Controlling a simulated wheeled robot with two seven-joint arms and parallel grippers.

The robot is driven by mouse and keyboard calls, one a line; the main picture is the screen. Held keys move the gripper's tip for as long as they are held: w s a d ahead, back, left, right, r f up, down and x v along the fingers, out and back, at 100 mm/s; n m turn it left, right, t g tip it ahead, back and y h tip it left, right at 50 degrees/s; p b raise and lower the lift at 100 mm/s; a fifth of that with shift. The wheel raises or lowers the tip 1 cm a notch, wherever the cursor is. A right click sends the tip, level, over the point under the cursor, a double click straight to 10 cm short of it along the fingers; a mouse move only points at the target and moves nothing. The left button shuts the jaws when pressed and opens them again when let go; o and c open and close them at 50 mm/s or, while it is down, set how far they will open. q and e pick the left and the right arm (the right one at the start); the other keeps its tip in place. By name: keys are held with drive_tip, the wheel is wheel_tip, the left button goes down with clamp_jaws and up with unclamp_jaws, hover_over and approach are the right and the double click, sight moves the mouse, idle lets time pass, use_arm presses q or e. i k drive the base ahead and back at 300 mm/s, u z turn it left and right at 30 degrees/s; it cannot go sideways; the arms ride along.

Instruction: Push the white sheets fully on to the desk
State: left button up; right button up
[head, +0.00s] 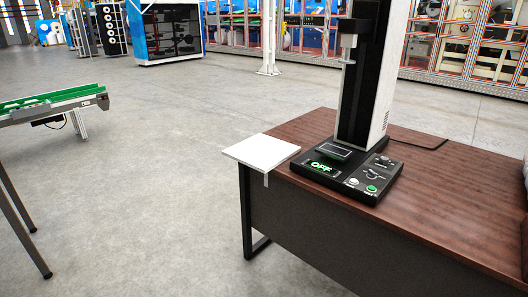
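The white sheets (262,152) lie as a flat stack at the left corner of the brown wooden desk (430,217). Their left part sticks out past the desk's left edge, over the floor, and their right part rests on the desk top. A small light strip hangs below the stack's front edge, against the desk's front; I cannot tell what it is. Neither of my grippers shows in the head view.
A tall testing machine (367,90) with a black base and a lit "OFF" display stands on the desk just right of the sheets. A green conveyor (52,104) stands at the left. The grey floor between is clear. Shelving and fencing line the back.

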sight(262, 153)
drive_tip(key=u, duration=0.15)
drive_tip(key=i, duration=1.1)
drive_tip(key=z, duration=0.55)
drive_tip(key=i, duration=0.55)
drive_tip(key=z, duration=0.25)
